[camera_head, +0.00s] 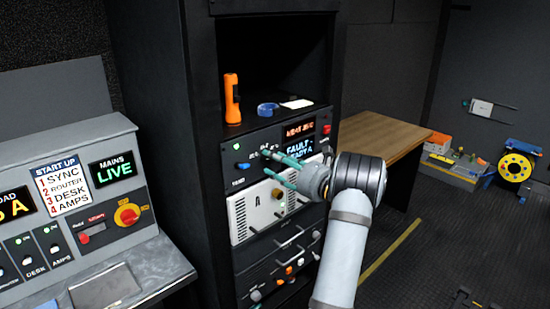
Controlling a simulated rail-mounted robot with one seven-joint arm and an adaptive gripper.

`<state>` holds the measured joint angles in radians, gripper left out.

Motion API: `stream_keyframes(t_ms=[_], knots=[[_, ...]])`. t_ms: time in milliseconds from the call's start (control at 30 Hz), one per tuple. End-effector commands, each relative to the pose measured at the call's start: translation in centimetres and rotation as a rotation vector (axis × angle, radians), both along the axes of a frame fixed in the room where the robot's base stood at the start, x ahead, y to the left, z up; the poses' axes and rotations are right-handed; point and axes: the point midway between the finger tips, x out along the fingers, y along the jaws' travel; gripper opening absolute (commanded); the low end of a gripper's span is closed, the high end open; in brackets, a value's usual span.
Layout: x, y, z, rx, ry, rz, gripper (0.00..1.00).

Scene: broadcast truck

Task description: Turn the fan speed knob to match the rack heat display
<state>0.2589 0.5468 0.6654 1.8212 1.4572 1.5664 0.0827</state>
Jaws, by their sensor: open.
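A small blue knob (243,166) sits at the panel's left. I cannot tell which control is the fan speed knob; my gripper covers part of the panel. My gripper (264,161) is open, its two teal fingers pointing left at the panel's middle. I cannot tell whether they touch anything.
A white unit (243,222) marked A and more panels lie below. An orange flashlight (232,99), a blue tape roll (268,109) and a white card (296,103) stand on the shelf above. A grey console (100,160) is left, a wooden table (380,135) right.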

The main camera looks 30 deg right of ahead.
Motion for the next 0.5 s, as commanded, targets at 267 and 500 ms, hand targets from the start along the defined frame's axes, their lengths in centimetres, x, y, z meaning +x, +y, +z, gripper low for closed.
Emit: stream_keyframes(t_ms=[267,500], knots=[[0.38,0.14,-0.05,0.0,0.0,0.0,0.47],[0.37,0.13,-0.05,0.0,0.0,0.0,0.36]])
